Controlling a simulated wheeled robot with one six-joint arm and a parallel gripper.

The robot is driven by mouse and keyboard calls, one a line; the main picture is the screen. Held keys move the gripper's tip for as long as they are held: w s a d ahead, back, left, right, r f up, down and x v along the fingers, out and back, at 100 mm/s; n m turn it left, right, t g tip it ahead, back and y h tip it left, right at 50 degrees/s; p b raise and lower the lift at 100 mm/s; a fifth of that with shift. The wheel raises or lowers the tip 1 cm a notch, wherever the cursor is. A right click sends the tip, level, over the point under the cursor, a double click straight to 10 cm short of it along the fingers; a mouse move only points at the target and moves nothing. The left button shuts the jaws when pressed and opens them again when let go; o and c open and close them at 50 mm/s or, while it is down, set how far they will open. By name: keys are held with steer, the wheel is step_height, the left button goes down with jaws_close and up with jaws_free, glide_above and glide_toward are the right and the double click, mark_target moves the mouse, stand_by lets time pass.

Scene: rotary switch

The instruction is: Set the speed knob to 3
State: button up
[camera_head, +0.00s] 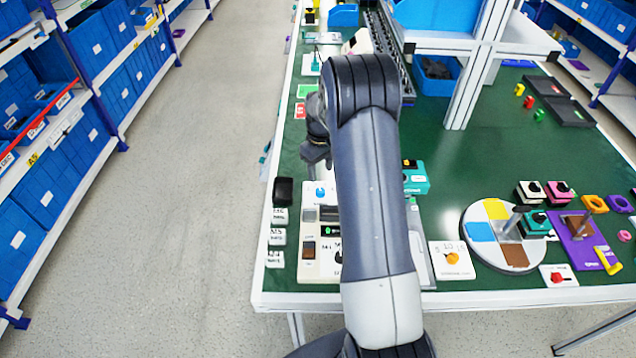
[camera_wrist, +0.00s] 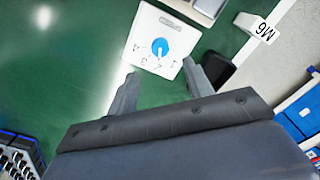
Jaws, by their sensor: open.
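A blue round knob (camera_wrist: 160,47) sits on a white plate (camera_wrist: 178,63) printed with the numbers 1 to 4, in the wrist view. Its white mark points down the picture, nearest the 2. The knob also shows in the head view (camera_head: 320,191), left of my arm; no speed label is readable. My gripper (camera_wrist: 159,73) is open and empty, its two fingers apart near the plate's lower edge in the picture. The knob lies beyond the fingertips, between their lines, and looks untouched. In the head view my gripper (camera_head: 317,160) is partly hidden behind my arm.
An orange knob (camera_head: 452,258) on a white plate, a round coloured disc (camera_head: 482,262) and a teal box (camera_head: 416,182) stand right of my arm. A black block (camera_head: 283,190) and white labelled blocks (camera_head: 277,237) line the table's left edge. The green tabletop (camera_head: 500,150) has clear room.

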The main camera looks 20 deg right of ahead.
mark_target(320, 190)
step_height(320, 190, down, 8)
steer(key=shift+f+p, duration=0.15)
steer(key=shift+p, duration=0.6)
steer(key=shift+c, duration=0.4)
steer(key=c, duration=0.9)
